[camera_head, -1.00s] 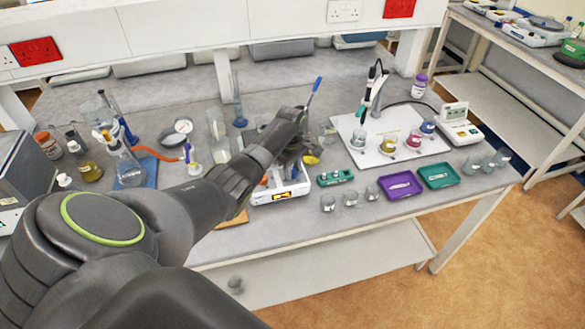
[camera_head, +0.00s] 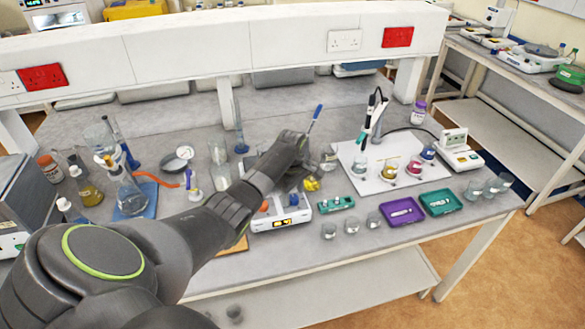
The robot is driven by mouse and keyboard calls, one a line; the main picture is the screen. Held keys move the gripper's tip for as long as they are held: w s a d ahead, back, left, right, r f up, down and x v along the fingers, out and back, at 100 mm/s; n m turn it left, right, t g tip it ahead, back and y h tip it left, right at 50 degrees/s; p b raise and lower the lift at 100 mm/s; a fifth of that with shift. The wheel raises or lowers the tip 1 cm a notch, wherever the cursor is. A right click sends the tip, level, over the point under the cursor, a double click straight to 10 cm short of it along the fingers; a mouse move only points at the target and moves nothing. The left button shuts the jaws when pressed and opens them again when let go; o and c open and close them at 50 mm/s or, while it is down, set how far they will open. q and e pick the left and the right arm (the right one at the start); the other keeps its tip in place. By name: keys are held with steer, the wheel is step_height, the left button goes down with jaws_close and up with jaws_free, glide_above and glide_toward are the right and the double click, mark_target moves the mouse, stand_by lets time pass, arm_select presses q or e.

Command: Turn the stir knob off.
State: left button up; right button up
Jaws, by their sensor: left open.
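A white hotplate stirrer (camera_head: 270,220) stands near the front edge of the bench, with a small lit display on its front. Which one is the stir knob I cannot read. My left gripper (camera_head: 288,183) is just above and behind the stirrer's front, pointing down, and it is open. My arm hides much of the stirrer's top and the fingertips are hard to make out. My right gripper is out of view.
A flask with yellow liquid (camera_head: 311,184) stands close to the right of my gripper. Right of the stirrer are a green rack (camera_head: 336,204), small beakers (camera_head: 351,224), a purple tray (camera_head: 402,211) and a green tray (camera_head: 440,202). Glassware crowds the left.

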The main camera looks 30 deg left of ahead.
mark_target(292, 198)
arm_select(q)
step_height(292, 198, up, 16)
steer(key=shift+s+r+b, duration=0.15)
steer(key=shift+s+b, duration=0.15)
steer(key=shift+s, duration=0.1)
stand_by(0.4)
